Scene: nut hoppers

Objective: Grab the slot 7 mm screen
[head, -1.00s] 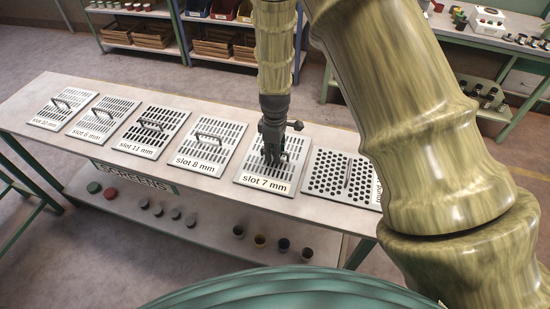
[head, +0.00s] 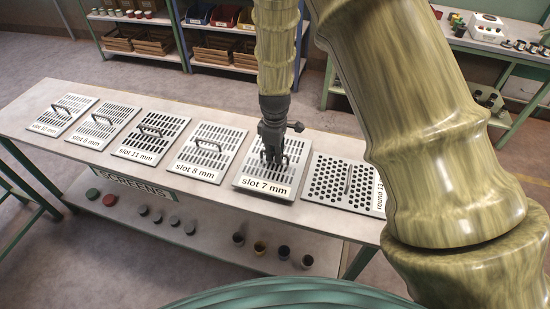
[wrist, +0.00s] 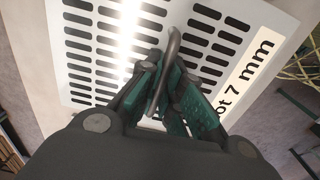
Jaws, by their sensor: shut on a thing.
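The slot 7 mm screen (head: 284,178) is a pale metal plate with dark slots, a looped handle and a white label along its front edge. In the head view it is at or just above the bench top; I cannot tell whether it is slightly raised. My gripper (head: 272,160) points down over its middle and is shut on the handle. In the wrist view the fingers (wrist: 163,105) close around the dark handle loop (wrist: 171,58), with the slotted plate (wrist: 90,15) behind. The fingers partly hide the label and the lower part of the handle.
The slot 8 mm screen (head: 225,138) lies close on the left, with several other slotted screens farther left. A round-hole screen (head: 325,185) lies close on the right. All are on a long pale bench (head: 85,150). Small cups (head: 261,247) stand on the shelf below.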

